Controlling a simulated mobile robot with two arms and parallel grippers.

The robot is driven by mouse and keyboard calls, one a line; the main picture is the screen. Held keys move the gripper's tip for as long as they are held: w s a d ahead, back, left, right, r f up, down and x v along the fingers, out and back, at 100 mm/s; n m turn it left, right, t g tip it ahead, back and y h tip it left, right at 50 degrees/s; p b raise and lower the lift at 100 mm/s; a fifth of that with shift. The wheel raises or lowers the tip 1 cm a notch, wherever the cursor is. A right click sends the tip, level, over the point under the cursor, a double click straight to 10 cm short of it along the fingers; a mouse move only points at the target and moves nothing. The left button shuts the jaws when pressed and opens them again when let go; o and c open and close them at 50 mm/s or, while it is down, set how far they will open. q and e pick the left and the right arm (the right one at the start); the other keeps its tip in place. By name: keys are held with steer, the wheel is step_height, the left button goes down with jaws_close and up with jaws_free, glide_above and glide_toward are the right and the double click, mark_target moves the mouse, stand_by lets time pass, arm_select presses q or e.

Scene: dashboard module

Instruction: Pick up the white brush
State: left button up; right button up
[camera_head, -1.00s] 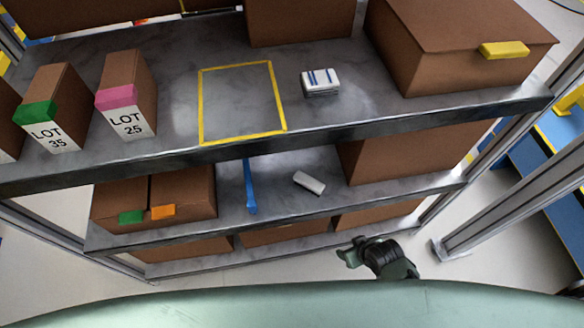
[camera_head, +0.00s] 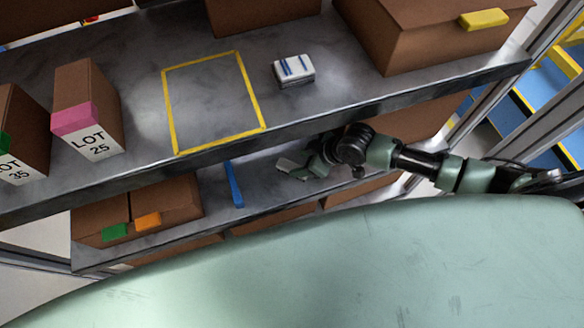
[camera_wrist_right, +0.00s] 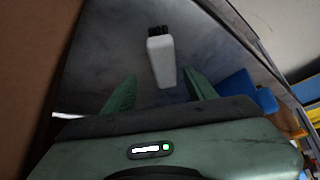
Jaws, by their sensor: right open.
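The white brush (camera_head: 288,165) lies on the lower shelf, partly covered by my right gripper (camera_head: 304,167) in the head view. In the right wrist view, the brush (camera_wrist_right: 161,60) has a white body and dark bristles at its far end. My right gripper (camera_wrist_right: 160,86) is open; its green fingers stand apart, with the near end of the brush around the level of the fingertips. I cannot tell if they touch it. My left gripper is not in view.
A blue stick (camera_head: 234,184) lies left of the brush, beside brown boxes (camera_head: 166,205). The upper shelf's edge (camera_head: 200,153) runs above. On the upper shelf are a yellow outlined rectangle (camera_head: 166,105), a white block with blue stripes (camera_head: 294,69) and LOT boxes (camera_head: 85,88).

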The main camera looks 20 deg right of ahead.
mark_target(293, 167)
steer(key=x, duration=0.5)
steer(key=shift+s+a, duration=0.15)
steer(key=shift+s, duration=0.15)
jaws_close()
steer(key=shift+r, duration=0.1)
steer(key=shift+r, duration=0.65)
step_height(293, 167, up, 2)
steer(key=shift+s+r, duration=0.1)
steer(key=shift+s, duration=0.05)
steer(key=s+d+b, duration=0.1)
steer(key=s+d, duration=1.1)
steer(key=d, duration=0.1)
steer(key=shift+d, duration=0.1)
